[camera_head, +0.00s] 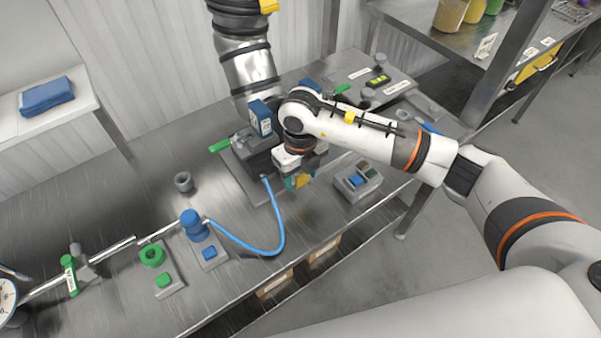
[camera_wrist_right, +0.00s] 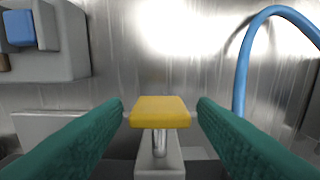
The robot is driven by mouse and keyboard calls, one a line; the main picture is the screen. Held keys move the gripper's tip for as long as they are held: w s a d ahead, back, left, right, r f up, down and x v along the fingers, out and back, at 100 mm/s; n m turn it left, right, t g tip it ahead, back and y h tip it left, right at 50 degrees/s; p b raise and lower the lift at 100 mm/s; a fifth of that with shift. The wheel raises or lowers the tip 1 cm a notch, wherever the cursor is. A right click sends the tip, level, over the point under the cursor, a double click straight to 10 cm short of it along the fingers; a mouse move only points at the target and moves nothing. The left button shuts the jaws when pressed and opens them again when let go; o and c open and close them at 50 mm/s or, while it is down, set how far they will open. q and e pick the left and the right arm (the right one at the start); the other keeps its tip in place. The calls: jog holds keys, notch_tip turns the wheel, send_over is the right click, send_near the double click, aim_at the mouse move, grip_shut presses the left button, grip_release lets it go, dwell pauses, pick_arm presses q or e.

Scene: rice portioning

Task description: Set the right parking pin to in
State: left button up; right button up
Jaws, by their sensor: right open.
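The parking pin (camera_wrist_right: 160,112) has a flat yellow knob on a short metal stem. The stem shows between the knob and a grey block (camera_wrist_right: 160,168) in the right wrist view. My right gripper (camera_head: 299,182) reaches down at the front of the bench, below the grey machine. Its green finger pads stand open, one on each side of the yellow knob, with a small gap visible on both sides. In the head view the knob is small and mostly hidden by the gripper. My left gripper is not in view.
A blue hose (camera_head: 280,238) curves close beside the gripper. A grey button box (camera_head: 358,181) stands just right of it. A blue valve (camera_head: 194,225) and a green ring (camera_head: 152,255) are to the left. A metal duct (camera_head: 250,70) hangs above the machine.

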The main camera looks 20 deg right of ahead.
notch_tip(320, 180, up, 12)
jog(key=b, duration=0.3)
dwell(0.4)
